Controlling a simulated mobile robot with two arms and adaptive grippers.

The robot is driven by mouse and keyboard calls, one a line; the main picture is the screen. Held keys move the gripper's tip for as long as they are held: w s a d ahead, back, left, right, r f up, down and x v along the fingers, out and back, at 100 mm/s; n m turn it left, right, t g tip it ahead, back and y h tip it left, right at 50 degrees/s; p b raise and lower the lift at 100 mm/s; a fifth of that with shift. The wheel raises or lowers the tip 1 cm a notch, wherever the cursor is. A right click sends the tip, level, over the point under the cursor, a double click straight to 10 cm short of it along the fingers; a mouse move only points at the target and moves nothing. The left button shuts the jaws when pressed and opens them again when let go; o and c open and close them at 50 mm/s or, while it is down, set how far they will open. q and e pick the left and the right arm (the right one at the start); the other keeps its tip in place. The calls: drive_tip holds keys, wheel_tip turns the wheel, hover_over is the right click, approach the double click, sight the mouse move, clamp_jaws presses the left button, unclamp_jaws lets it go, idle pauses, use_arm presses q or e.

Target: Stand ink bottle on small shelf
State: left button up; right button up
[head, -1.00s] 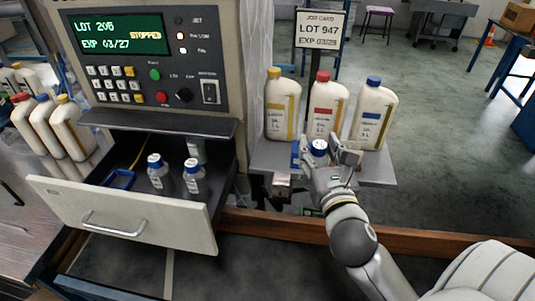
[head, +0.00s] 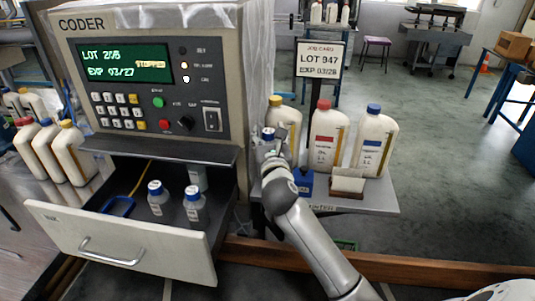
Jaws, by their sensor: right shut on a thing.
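My right gripper (head: 270,143) is shut on the ink bottle, whose blue cap (head: 268,133) shows between the fingers. The bottle's body is mostly hidden by the gripper. It is in front of the yellow-capped oil bottle (head: 287,118), above the left end of the small grey side shelf (head: 380,203). I cannot tell how far above the shelf the bottle is. My left gripper is not in view.
Red-capped (head: 327,140) and blue-capped (head: 374,143) oil bottles stand on the side shelf. A blue block (head: 303,181) and a white-and-brown block (head: 347,184) lie before them. Left is the coder (head: 155,75), with an open drawer (head: 120,240) holding small bottles (head: 194,205).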

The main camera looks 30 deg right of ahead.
drive_tip(key=shift+w+f, duration=0.15)
drive_tip(key=shift+f, duration=1.15)
wheel_tip(320, 180, down, 4)
drive_tip(key=shift+b, duration=0.3)
drive_tip(key=shift+w+f, duration=0.1)
drive_tip(key=shift+f, duration=0.05)
drive_tip(key=shift+f, duration=0.1)
drive_tip(key=o, duration=0.9)
drive_tip(key=shift+f, duration=0.1)
